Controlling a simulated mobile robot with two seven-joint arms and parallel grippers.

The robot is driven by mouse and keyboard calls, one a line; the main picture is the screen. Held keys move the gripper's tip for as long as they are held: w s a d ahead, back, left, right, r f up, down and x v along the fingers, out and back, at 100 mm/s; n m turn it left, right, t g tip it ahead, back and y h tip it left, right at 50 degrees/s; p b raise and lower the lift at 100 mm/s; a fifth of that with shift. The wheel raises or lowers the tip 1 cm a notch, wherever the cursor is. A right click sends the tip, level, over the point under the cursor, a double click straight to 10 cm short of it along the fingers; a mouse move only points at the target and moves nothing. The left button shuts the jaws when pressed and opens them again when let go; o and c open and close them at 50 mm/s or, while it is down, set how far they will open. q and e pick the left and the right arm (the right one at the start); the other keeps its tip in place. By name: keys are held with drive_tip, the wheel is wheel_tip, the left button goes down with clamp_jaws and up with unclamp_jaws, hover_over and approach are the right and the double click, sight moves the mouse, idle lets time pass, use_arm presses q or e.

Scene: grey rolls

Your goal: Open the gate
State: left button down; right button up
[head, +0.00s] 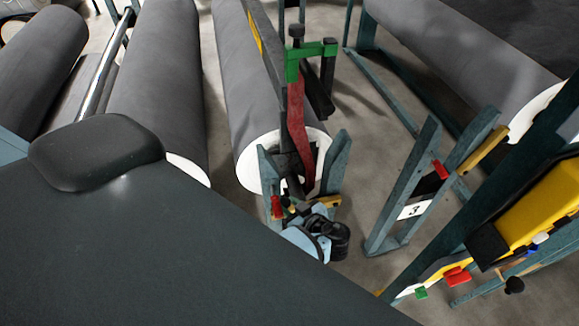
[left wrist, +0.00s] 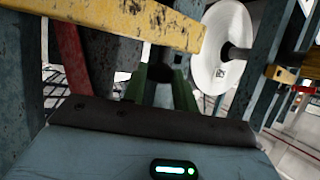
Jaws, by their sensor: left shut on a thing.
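A blue-grey metal stand (head: 334,165) holds the end of the middle grey roll (head: 240,85), with a tilted red bar (head: 297,125) and a green bracket (head: 312,54) above it. I cannot tell which part is the gate. My left gripper (head: 297,206) is low at this stand, beside a small yellow bar (head: 328,202). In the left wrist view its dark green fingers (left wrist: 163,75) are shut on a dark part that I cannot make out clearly. The yellow bar (left wrist: 120,20) crosses close above them, and a red bar (left wrist: 70,55) is at left. My right gripper is not in view.
A second stand with a "3" plate (head: 414,209) and a yellow handle (head: 487,149) is at right. A yellow unit with coloured knobs (head: 540,210) is at lower right. More grey rolls (head: 160,70) lie at left. Bare floor (head: 385,120) shows between the stands.

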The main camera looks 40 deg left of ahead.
use_arm(q)
drive_tip(key=w+d+r+m+g+y+b, duration=0.1)
drive_tip(key=w+d+r+m+y+b, duration=0.1)
drive_tip(key=r, duration=0.5)
drive_tip(key=shift+w+d+r+m+y, duration=0.3)
drive_tip(key=shift+w+d+m+y, duration=0.65)
drive_tip(key=shift+w+m, duration=0.45)
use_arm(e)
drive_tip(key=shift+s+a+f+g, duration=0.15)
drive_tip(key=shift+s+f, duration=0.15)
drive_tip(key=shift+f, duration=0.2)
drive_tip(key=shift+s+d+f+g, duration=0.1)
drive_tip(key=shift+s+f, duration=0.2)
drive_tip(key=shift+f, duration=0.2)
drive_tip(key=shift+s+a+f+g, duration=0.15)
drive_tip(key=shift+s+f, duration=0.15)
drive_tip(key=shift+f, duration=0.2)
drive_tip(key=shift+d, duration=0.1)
use_arm(q)
drive_tip(key=c, duration=1.1)
unclamp_jaws()
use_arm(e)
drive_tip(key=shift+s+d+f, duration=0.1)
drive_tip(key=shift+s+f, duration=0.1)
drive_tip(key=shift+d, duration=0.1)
